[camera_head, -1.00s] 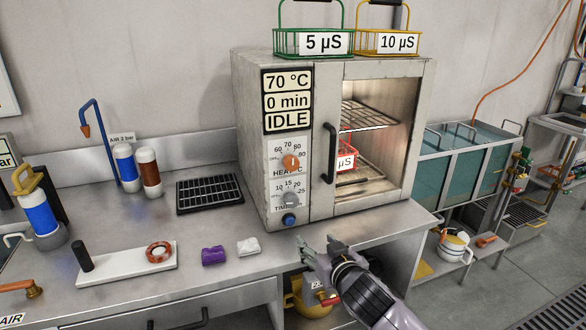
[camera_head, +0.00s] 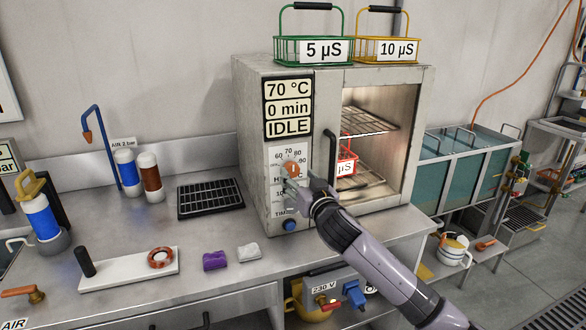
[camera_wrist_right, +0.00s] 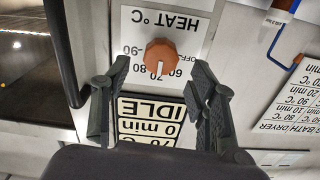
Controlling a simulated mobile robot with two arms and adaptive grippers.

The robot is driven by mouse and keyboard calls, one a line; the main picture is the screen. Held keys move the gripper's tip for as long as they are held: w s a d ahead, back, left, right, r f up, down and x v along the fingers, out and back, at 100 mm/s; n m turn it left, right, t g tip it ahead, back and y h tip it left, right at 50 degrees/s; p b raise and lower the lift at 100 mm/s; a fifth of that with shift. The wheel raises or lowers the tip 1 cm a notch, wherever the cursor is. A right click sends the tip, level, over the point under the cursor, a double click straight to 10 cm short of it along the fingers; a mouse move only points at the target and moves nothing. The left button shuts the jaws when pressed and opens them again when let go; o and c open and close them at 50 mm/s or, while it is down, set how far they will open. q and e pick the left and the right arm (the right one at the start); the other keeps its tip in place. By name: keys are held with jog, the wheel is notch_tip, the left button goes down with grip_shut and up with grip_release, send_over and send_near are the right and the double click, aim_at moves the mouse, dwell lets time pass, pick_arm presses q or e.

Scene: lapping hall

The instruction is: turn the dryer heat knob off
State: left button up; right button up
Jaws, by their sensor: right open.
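The dryer (camera_head: 250,165) is a grey metal cabinet on the bench, with signs reading 70 °C, 0 min and IDLE. Its orange heat knob (camera_head: 291,169) is on the front panel, partly behind my right gripper in the head view. In the right wrist view the heat knob (camera_wrist_right: 161,57) shows clearly on its white dial, upside down, its white mark towards 70. My right gripper (camera_head: 289,180) is open in front of the panel. In the wrist view its two fingers (camera_wrist_right: 160,75) stand on either side of the knob, apart from it. My left gripper is not in view.
The dryer's dark door handle (camera_head: 332,155) is just right of the panel. A blue button (camera_head: 289,225) sits below. Green (camera_head: 287,50) and yellow (camera_head: 402,57) baskets stand on top. A black grid tray (camera_head: 210,198) and purple (camera_head: 215,261) and white (camera_head: 249,252) pieces lie left.

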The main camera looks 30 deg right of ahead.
aim_at(293, 170)
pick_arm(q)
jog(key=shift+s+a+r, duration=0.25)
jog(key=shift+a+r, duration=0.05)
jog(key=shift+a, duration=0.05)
pick_arm(e)
jog(key=shift+x, duration=2.45)
jog(key=shift+a, duration=0.1)
jog(key=c, duration=1.2)
jog(key=shift+o, duration=0.2)
